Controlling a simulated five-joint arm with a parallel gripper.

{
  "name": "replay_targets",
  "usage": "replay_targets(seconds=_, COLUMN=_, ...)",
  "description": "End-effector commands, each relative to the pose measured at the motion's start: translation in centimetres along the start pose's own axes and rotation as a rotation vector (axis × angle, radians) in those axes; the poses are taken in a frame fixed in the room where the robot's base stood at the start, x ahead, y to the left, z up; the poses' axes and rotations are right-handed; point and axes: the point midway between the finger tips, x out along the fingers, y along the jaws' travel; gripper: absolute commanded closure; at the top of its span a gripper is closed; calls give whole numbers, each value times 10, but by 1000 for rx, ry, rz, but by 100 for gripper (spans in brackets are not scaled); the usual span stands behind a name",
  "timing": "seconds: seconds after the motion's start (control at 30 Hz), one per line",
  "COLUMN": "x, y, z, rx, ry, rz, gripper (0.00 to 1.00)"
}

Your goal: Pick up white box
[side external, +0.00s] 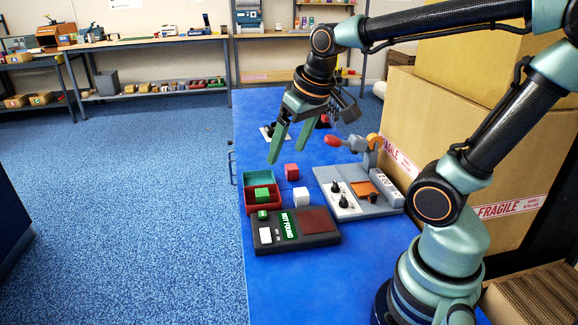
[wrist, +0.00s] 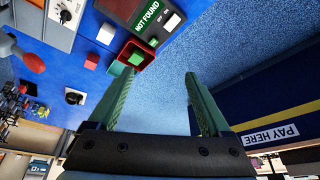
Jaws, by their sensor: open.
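The white box (side external: 301,196) is a small cube on the blue table, right of the red and teal trays and just behind the dark device. It also shows in the wrist view (wrist: 106,34), at the upper left. My gripper (side external: 289,143) is open and empty, raised above and behind the box. In the wrist view its two green fingers (wrist: 158,82) are wide apart with blue floor between them.
A red cube (side external: 291,172) sits behind the white box. A green cube (side external: 262,193) lies in the red tray (side external: 249,209). A dark "NOT FOUND" device (side external: 318,240) lies in front, a grey lever machine (side external: 349,213) to the right. Large cartons (side external: 450,130) stand beyond it.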

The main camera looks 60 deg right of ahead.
Motion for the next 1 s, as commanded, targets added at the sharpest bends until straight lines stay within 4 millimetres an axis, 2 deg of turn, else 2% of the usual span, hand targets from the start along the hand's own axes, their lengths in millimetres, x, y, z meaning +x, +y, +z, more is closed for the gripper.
replay_targets(seconds=0.1, x=18, y=24, z=-18, rx=109, ry=-74, rz=31, gripper=18)
replay_targets(seconds=0.3, x=54, y=66, z=-39, rx=284, ry=-182, rz=74, gripper=18)
replay_targets(seconds=0.6, x=116, y=131, z=-45, rx=517, ry=-320, rz=123, gripper=18)
replay_targets(seconds=0.8, x=135, y=150, z=-41, rx=582, ry=-358, rz=135, gripper=18)
replay_targets(seconds=1.0, x=158, y=151, z=-31, rx=587, ry=-365, rz=136, gripper=18)
